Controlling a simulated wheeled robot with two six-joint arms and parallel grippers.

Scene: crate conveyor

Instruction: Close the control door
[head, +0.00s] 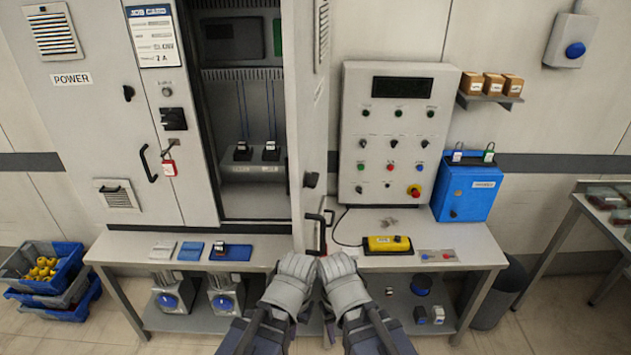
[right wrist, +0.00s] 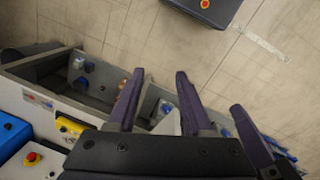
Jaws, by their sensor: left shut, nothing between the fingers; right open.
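The control door (head: 307,110) is the tall grey panel at the right side of the cabinet's open bay. It stands swung out, seen nearly edge-on, so its faces are mostly hidden. A black handle (head: 315,218) shows near its lower end. My left gripper (head: 298,262) is shut and empty, just below the handle; I cannot tell whether it touches it. My right gripper (head: 337,263) is beside it on the right. In the right wrist view, its dark fingers (right wrist: 158,78) are spread with nothing gripped between them.
The bay's inside (head: 250,130) is exposed. A bench (head: 270,258) runs below, holding a yellow pendant (head: 388,245) and a blue lockbox (head: 467,190). The button panel (head: 395,140) stands right of the control door.

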